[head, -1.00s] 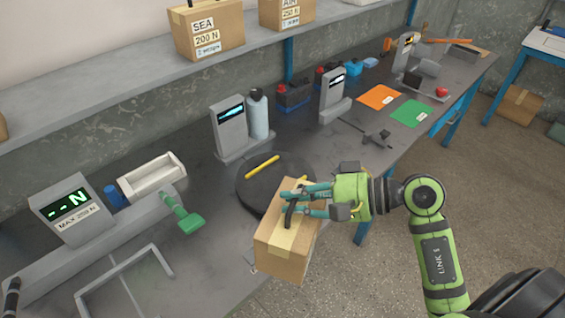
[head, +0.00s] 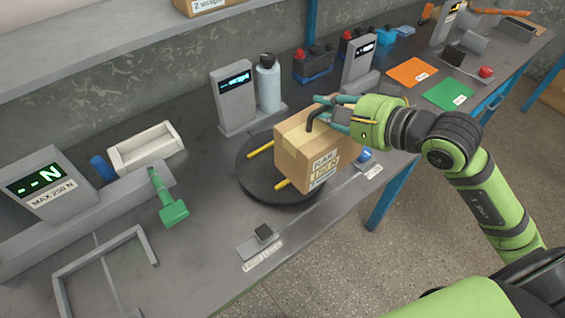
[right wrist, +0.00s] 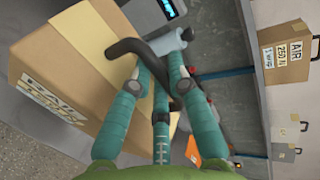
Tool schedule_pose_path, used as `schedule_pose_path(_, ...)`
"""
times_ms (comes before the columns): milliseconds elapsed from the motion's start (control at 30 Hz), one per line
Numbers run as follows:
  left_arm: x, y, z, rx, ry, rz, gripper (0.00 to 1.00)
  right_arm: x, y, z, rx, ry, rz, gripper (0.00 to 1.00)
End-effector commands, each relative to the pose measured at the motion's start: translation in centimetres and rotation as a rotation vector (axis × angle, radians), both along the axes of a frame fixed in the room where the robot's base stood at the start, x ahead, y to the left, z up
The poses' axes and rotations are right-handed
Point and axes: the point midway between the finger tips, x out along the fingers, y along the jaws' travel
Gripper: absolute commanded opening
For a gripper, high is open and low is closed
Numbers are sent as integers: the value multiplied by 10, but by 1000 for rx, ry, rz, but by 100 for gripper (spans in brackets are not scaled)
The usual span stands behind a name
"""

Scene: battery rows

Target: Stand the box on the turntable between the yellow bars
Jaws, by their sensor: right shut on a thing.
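The cardboard box (head: 296,155) has a dark handle on top and a label reading RAIL on one side. It is upright over the right part of the round dark turntable (head: 247,180). I cannot tell whether its base touches the turntable. One yellow bar (head: 259,150) shows at the box's left and the end of another (head: 282,184) at its lower front; the box hides the rest. My right gripper (head: 322,112) is shut on the box's handle. In the right wrist view the teal fingers close around the dark handle (right wrist: 128,47), beside the box (right wrist: 60,50). My left gripper is out of view.
A grey display unit with a bottle (head: 268,84) stands behind the turntable, and another display post (head: 359,62) behind the box. A green tool (head: 168,197) and white tray (head: 146,147) lie left. A small grey plate (head: 259,242) lies at the front edge.

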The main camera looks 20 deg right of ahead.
Motion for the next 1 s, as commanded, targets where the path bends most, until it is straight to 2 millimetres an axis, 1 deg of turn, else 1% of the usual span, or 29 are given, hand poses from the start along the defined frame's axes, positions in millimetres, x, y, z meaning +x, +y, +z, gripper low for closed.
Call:
schedule_pose_path(33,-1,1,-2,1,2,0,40,1,1,6,-1,-17,-3,0)
schedule_pose_path(100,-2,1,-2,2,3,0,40,4,1,5,1,-17,-9,0)
schedule_pose_path(167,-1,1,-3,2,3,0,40,9,3,3,5,-15,-11,0)
schedule_pose_path(267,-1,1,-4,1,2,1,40,20,9,-4,7,-16,-11,0)
schedule_pose_path(300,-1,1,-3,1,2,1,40,26,13,-7,7,-16,-10,0)
schedule_pose_path(333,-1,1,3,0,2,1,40,32,14,-8,10,-12,-12,0)
schedule_pose_path(600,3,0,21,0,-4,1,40,76,37,-36,9,-14,-12,0)
schedule_pose_path(733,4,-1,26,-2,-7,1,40,93,46,-49,8,-13,-13,0)
schedule_pose_path(833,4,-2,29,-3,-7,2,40,102,50,-55,7,-16,-12,0)
schedule_pose_path(1000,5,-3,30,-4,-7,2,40,107,53,-62,5,-15,-11,0)
